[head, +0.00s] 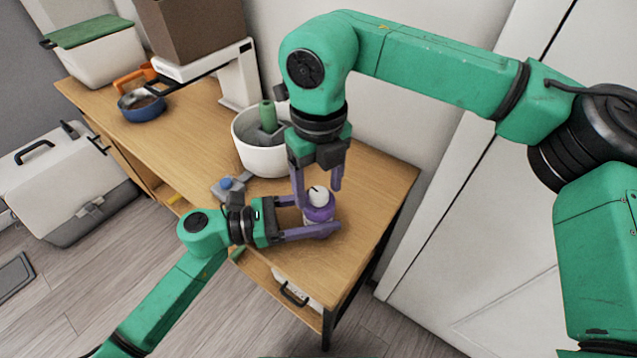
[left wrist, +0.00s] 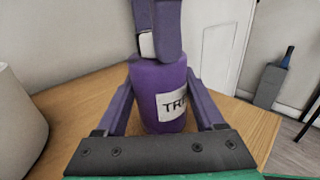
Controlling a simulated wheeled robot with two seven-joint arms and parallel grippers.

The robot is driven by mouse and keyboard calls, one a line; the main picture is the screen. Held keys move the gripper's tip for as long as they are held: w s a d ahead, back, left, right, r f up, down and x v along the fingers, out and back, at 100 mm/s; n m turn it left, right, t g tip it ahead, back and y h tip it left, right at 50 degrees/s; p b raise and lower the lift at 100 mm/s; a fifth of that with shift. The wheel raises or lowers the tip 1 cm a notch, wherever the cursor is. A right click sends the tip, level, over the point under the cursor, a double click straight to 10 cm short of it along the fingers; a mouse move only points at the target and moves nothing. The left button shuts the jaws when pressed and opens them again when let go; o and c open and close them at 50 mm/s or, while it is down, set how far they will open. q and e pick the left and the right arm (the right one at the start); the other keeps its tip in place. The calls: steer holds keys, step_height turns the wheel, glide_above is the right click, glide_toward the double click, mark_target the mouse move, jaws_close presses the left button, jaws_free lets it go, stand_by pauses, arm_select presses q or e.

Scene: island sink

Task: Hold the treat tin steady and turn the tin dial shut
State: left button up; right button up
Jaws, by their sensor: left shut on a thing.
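The purple treat tin (head: 319,213) stands upright near the right end of the wooden counter. Its white label, partly covered, shows in the left wrist view (left wrist: 174,105). The white tin dial (head: 318,195) with a dark mark sits on top. My left gripper (head: 322,216) is shut on the tin's body, one finger on each side. My right gripper (head: 319,194) points down from above, its fingers apart on either side of the dial. In the left wrist view, a right finger hides most of the dial (left wrist: 147,46). Whether the right fingers touch the dial cannot be told.
A white pot (head: 262,158) with a green-handled thing in it stands behind the tin. A grey item with a blue knob (head: 226,184) lies left of it. The counter's right edge is close.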

jaws_close()
steer(key=n, duration=0.5)
steer(key=shift+n, duration=0.3)
steer(key=n, duration=1.2)
steer(key=shift+n, duration=0.4)
arm_select(q)
steer(key=shift+f, duration=0.1)
arm_select(e)
steer(key=n, duration=0.5)
steer(key=shift+s+n, duration=0.1)
steer(key=shift+n, duration=0.2)
